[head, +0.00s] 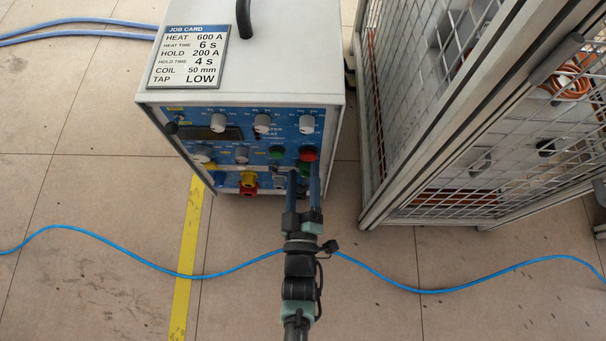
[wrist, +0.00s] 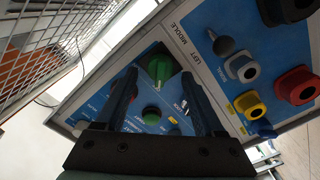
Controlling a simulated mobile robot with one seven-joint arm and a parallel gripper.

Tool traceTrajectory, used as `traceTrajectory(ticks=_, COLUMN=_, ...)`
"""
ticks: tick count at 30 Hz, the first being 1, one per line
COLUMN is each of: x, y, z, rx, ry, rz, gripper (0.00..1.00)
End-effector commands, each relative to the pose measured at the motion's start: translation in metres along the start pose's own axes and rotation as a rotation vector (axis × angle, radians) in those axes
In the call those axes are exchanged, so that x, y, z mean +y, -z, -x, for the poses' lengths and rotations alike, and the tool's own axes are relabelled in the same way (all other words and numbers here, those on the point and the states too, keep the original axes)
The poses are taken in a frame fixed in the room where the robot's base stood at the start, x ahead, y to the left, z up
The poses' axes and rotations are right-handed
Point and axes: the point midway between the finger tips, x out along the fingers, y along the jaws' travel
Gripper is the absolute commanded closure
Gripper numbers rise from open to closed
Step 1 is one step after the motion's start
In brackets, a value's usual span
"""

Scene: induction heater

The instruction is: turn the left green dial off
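The left green dial (wrist: 158,68) is on the blue front panel, beside the printed word LEFT in the wrist view. A pale pointer line shows on it, but I cannot read which mark it points at. In the head view the green dial (head: 304,168) is partly hidden by my fingers, low at the panel's right side. My gripper (head: 304,172) is open and faces the panel. In the wrist view the two fingers of my gripper (wrist: 158,74) stand apart, one on each side of the dial. I cannot tell if they touch it.
A round green button (wrist: 151,114) is close to the fingers in the wrist view. A red knob (head: 308,153) is just above the dial in the head view. A wire-mesh cage (head: 440,120) stands right of the heater. A blue cable (head: 130,253) crosses the floor.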

Motion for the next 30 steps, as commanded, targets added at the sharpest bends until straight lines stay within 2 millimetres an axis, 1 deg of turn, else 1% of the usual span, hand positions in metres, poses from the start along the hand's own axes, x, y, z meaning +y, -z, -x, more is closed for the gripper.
traceTrajectory(ticks=6, x=0.001, y=0.001, z=0.001, rx=0.001, ry=0.0, rz=0.0, gripper=0.3)
traceTrajectory(ticks=8, x=0.001, y=0.001, z=0.005, rx=0.0, ry=0.001, rz=-0.001, gripper=0.3)
traceTrajectory(ticks=10, x=0.001, y=0.002, z=0.013, rx=-0.002, ry=0.002, rz=-0.001, gripper=0.3)
traceTrajectory(ticks=14, x=0.002, y=0.003, z=0.038, rx=-0.003, ry=0.004, rz=-0.001, gripper=0.3)
traceTrajectory(ticks=18, x=0.002, y=0.003, z=0.071, rx=-0.004, ry=0.004, rz=-0.001, gripper=0.3)
traceTrajectory(ticks=21, x=0.002, y=0.002, z=0.092, rx=-0.003, ry=0.003, rz=-0.001, gripper=0.3)
traceTrajectory(ticks=25, x=0.001, y=0.001, z=0.113, rx=-0.002, ry=0.003, rz=-0.001, gripper=0.3)
traceTrajectory(ticks=30, x=0.0, y=0.001, z=0.127, rx=0.0, ry=0.001, rz=0.0, gripper=0.3)
